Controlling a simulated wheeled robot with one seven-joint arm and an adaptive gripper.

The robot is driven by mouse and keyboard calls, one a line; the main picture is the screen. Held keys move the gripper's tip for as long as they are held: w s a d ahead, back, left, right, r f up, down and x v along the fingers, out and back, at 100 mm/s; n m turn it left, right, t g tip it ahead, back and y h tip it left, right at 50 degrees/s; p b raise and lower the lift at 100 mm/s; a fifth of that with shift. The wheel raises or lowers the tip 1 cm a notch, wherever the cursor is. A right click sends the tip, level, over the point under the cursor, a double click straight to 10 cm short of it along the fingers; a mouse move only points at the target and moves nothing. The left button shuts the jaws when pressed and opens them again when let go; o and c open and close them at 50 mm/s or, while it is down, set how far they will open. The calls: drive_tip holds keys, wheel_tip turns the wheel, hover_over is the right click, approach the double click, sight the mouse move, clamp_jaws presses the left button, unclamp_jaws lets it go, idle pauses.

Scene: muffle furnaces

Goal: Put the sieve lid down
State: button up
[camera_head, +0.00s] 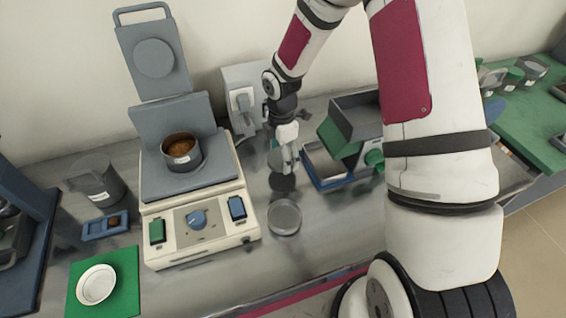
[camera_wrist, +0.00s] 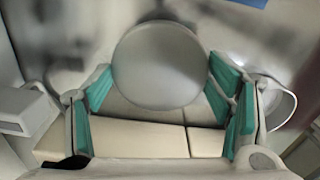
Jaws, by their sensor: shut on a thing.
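The sieve lid shows in the wrist view as a round, flat grey disc (camera_wrist: 158,65) between the green pads of my gripper (camera_wrist: 160,85), which is shut on it. In the head view my gripper (camera_head: 285,163) points down over the grey bench, right of the cream balance. A dark round disc (camera_head: 282,183) shows just under its fingertips and appears to be the lid. I cannot tell whether it touches the bench. A shallow round grey pan (camera_head: 285,217) sits on the bench a little nearer the front.
The cream balance (camera_head: 190,225) with a brown-filled pan (camera_head: 181,150) stands left. A blue-edged tray and green-grey box (camera_head: 350,120) stand right. A green mat (camera_head: 75,295) with a white dish (camera_head: 96,284) lies front left. Bare bench (camera_head: 310,255) lies in front.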

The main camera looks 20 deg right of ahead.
drive_tip(key=shift+f, duration=1.85)
drive_tip(key=shift+f, duration=0.1)
drive_tip(key=o, duration=1.2)
